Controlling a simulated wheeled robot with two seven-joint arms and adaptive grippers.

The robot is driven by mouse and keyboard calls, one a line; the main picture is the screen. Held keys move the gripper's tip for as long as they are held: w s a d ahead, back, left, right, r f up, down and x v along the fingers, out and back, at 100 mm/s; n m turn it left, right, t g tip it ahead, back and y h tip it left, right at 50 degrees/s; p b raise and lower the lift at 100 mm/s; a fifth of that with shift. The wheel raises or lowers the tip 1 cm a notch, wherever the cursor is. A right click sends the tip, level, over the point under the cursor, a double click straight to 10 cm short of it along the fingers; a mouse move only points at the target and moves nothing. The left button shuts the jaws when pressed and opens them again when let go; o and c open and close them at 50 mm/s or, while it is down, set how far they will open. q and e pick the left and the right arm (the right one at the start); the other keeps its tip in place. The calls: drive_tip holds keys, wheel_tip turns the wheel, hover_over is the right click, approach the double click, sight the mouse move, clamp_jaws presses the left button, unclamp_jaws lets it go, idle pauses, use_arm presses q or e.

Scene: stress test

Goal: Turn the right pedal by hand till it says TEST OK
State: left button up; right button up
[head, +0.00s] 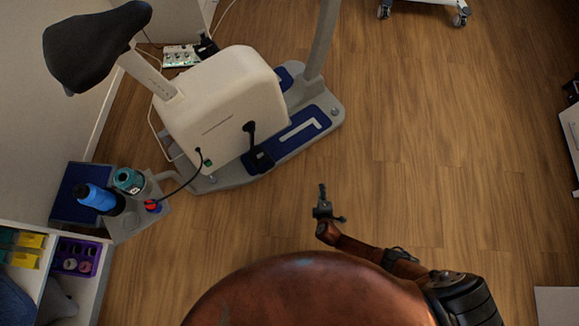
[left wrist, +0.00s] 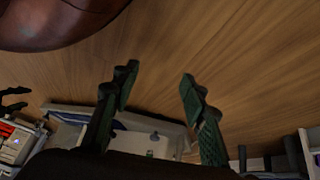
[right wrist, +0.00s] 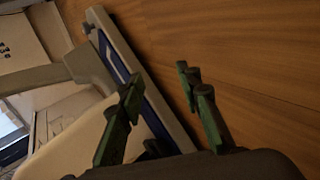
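The exercise bike (head: 228,95) stands at upper left, with a white housing and a dark saddle. Its facing pedal (head: 262,160) is dark and hangs low on a black crank (head: 250,130), beside the blue-topped base. My right gripper (head: 331,204) is open and empty over the floor, right of and nearer than the pedal, clearly apart from it. In the right wrist view its spread fingers (right wrist: 163,88) show with the bike base beyond. My left gripper is outside the head view; in the left wrist view (left wrist: 158,84) it is open and empty. No TEST OK text is readable.
A grey stand with a blue bottle (head: 97,197), a teal-topped cup (head: 129,181) and a red knob (head: 152,206) is at left. A shelf (head: 75,258) with bins is at lower left. A cable runs to the housing. The wooden floor right of the bike is clear.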

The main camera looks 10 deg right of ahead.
drive_tip(key=w+a+f+n+t+y+b, duration=0.2)
drive_tip(key=w+a+n+t+y+b, duration=0.25)
drive_tip(key=a, duration=0.45)
drive_tip(key=n+y+b, duration=0.3)
drive_tip(key=y+b, duration=0.1)
approach(268, 169)
use_arm(q)
drive_tip(key=w+d+r+t+h+b, duration=0.1)
drive_tip(key=w+d+t+b, duration=0.1)
drive_tip(key=w, duration=0.3)
drive_tip(key=shift+w+d+r+t+b, duration=0.2)
drive_tip(key=shift+d+t+b, duration=0.3)
drive_tip(key=shift+t, duration=0.3)
use_arm(e)
drive_tip(key=shift+f+x, duration=0.2)
drive_tip(key=shift+x, duration=2.3)
drive_tip(key=shift+f+x, duration=0.2)
drive_tip(key=shift+x, duration=2.3)
drive_tip(key=shift+c, duration=0.5)
drive_tip(key=shift+s, duration=0.1)
clamp_jaws()
